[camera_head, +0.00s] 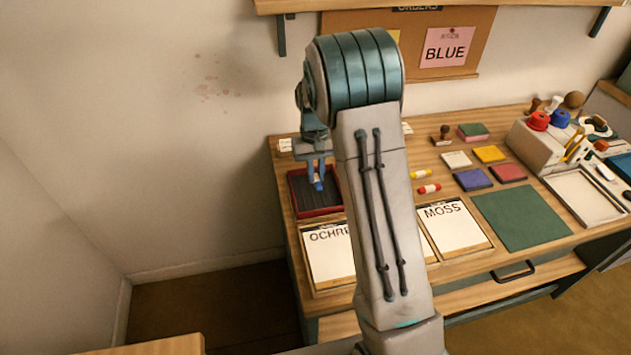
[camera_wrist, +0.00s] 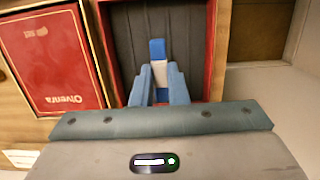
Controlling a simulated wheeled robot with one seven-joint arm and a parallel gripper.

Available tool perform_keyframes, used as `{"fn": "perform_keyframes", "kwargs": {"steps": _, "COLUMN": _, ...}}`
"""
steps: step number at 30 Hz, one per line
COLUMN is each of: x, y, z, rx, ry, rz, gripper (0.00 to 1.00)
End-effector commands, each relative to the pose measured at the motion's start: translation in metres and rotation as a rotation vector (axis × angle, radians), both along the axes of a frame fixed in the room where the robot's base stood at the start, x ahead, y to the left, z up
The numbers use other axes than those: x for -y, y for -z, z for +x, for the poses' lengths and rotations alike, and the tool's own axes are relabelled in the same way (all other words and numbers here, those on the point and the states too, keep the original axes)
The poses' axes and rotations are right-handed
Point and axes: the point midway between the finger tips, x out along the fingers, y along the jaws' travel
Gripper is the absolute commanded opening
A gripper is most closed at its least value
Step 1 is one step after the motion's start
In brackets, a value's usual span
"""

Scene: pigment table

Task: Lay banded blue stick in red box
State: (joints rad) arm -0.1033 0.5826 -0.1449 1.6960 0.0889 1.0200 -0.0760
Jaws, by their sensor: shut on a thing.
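The blue stick with a pale band (camera_wrist: 157,50) is between the fingers of my gripper (camera_wrist: 158,88) in the wrist view. My gripper is shut on it, and its far blue end sticks out past the fingertips. The red box (camera_head: 296,192) is an open tray with a dark ribbed inside, at the left end of the table. My gripper (camera_head: 318,180) is over this box in the head view. In the wrist view the red box (camera_wrist: 212,45) lies around and behind the stick. I cannot tell whether the stick touches the box floor.
A closed red box marked Olvenra (camera_wrist: 50,60) lies beside the open one in the wrist view. OCHRE (camera_head: 328,262) and MOSS (camera_head: 455,232) cards lie in front. Yellow (camera_head: 421,174) and red (camera_head: 429,188) sticks lie right of my arm. A pink BLUE note (camera_head: 446,48) hangs on the board.

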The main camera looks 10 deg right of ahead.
Motion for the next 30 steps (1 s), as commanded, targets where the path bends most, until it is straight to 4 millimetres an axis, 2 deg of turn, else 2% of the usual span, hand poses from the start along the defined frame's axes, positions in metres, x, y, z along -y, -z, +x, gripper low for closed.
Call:
{"fn": "perform_keyframes", "kwargs": {"steps": 10, "x": -0.001, "y": 0.039, "z": -0.001, "rx": -0.003, "ry": 0.001, "rz": 0.000, "gripper": 0.00}}
{"fn": "perform_keyframes", "kwargs": {"steps": 27, "x": -0.001, "y": 0.053, "z": -0.001, "rx": -0.003, "ry": 0.000, "rz": 0.000, "gripper": 0.00}}
{"fn": "perform_keyframes", "kwargs": {"steps": 28, "x": -0.001, "y": 0.052, "z": -0.001, "rx": -0.003, "ry": 0.000, "rz": 0.000, "gripper": 0.19}}
{"fn": "perform_keyframes", "kwargs": {"steps": 30, "x": -0.001, "y": 0.052, "z": -0.001, "rx": -0.005, "ry": 0.000, "rz": 0.000, "gripper": 0.35}}
